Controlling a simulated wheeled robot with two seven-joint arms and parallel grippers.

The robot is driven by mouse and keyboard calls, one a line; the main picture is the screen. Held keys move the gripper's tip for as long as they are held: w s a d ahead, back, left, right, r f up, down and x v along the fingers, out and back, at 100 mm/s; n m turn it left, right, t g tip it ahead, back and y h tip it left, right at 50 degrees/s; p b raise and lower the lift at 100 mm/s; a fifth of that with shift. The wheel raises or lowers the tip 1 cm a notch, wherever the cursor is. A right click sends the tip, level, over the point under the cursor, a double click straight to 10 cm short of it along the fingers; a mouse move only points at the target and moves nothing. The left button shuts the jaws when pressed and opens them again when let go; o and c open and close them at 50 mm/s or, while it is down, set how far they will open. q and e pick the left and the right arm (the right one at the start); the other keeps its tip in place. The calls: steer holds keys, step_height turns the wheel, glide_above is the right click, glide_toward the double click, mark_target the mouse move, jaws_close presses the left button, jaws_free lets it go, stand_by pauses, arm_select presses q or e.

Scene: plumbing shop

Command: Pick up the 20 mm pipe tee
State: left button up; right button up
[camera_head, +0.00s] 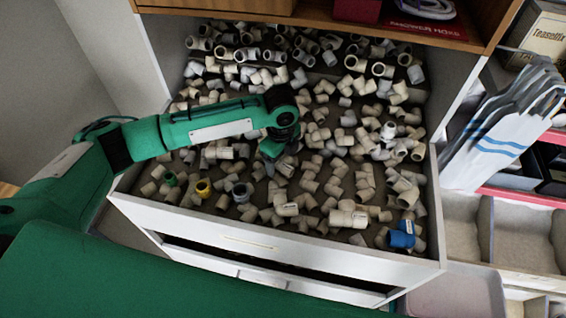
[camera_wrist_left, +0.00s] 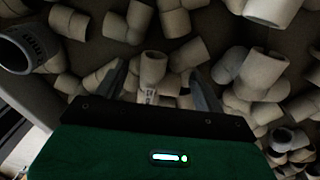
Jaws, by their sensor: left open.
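My left gripper (camera_head: 274,166) reaches down into an open white drawer (camera_head: 205,220) full of loose fittings. Its two fingers are apart in the left wrist view (camera_wrist_left: 160,82). A pale fitting (camera_wrist_left: 153,68) with a small printed label shows between the fingers, its lower part hidden by the gripper body. I cannot tell whether it is a tee or whether the fingers touch it. Which of the many pale fittings is the 20 mm tee is too small to tell in the head view. My right gripper is not in view.
A yellow fitting (camera_head: 203,188), a grey one (camera_head: 242,192) and a blue one (camera_head: 402,236) lie near the drawer's front. Pale elbows (camera_wrist_left: 262,70) crowd the gripper. A wooden shelf (camera_head: 350,32) overhangs the drawer's back.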

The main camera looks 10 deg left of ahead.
arm_select(q)
steer(key=c, duration=1.1)
steer(key=shift+o, duration=0.2)
steer(key=shift+r, duration=0.2)
